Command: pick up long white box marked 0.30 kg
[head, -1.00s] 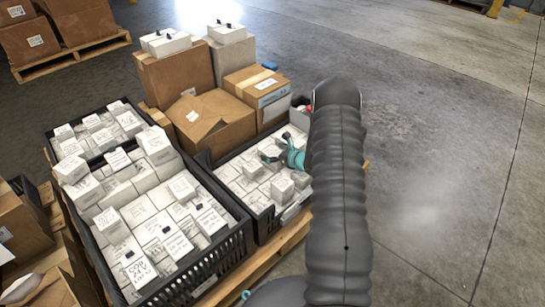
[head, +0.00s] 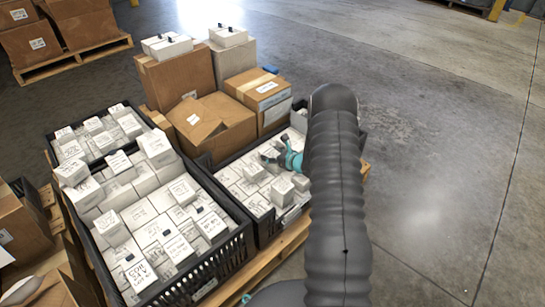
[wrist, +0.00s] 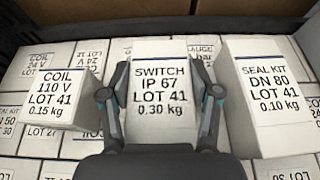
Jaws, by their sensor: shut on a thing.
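The long white box (wrist: 160,92) stands in the middle of the wrist view, marked SWITCH IP 67 LOT 41 0.30 kg. My gripper (wrist: 160,98) has one finger on each side of it and is shut on it. The box is among other white boxes, and I cannot tell whether it is lifted. In the head view my gripper (head: 272,158) is low over the right black crate (head: 262,228), and the held box is not clearly made out there.
A white box marked COIL (wrist: 48,98) stands left of the held box, and one marked SEAL KIT (wrist: 268,100) stands to its right. A larger black crate (head: 240,252) of white boxes is at left. Cardboard boxes (head: 215,125) stand behind. Open floor lies to the right.

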